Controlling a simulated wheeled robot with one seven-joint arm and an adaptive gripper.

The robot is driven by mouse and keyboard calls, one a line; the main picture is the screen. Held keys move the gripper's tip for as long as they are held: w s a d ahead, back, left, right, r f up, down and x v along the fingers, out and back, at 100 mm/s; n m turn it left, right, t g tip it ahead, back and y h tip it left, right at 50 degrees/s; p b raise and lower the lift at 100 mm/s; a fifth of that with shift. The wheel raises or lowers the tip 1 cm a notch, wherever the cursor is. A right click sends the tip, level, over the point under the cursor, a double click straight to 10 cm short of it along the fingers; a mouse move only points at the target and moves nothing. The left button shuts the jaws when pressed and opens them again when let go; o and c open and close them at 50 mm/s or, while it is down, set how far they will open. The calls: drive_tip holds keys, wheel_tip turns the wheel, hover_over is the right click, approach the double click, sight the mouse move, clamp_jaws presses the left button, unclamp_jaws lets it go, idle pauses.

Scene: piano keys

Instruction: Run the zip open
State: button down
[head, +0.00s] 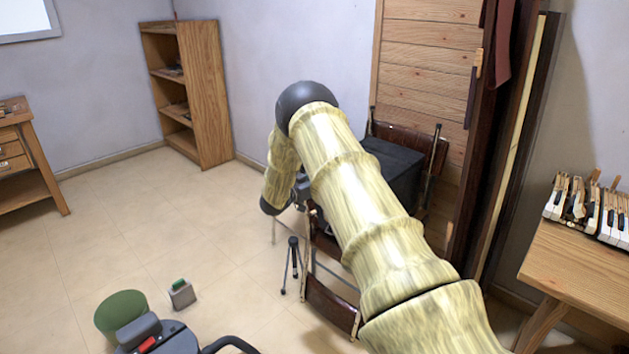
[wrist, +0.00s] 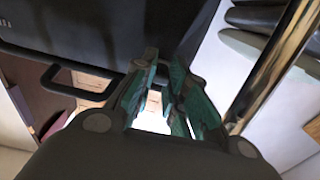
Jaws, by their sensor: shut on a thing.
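A black case (head: 392,168) sits on a wood-and-metal folding chair in the head view, partly hidden behind my arm. In the wrist view the case's dark side (wrist: 95,35) fills the upper left, with a black handle (wrist: 65,85) below it. My gripper (wrist: 172,68) has green-lined fingers, close together at the tips by the lower edge of the case. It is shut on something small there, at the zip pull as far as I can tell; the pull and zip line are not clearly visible. In the head view my arm hides most of the gripper.
The chair's metal tube (wrist: 270,65) runs close to the right of my fingers. A small black tripod (head: 291,265) stands on the floor by the chair. A green bin (head: 120,308) and a small grey box (head: 181,294) stand at lower left. Open floor lies left.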

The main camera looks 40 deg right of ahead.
drive_tip(key=shift+w+r, duration=0.15)
drive_tip(key=shift+w, duration=0.1)
drive_tip(key=c, duration=1.7)
unclamp_jaws()
drive_tip(key=shift+o, duration=1.4)
drive_tip(key=shift+w, duration=0.1)
drive_tip(key=s+a, duration=0.1)
drive_tip(key=a, duration=1.1)
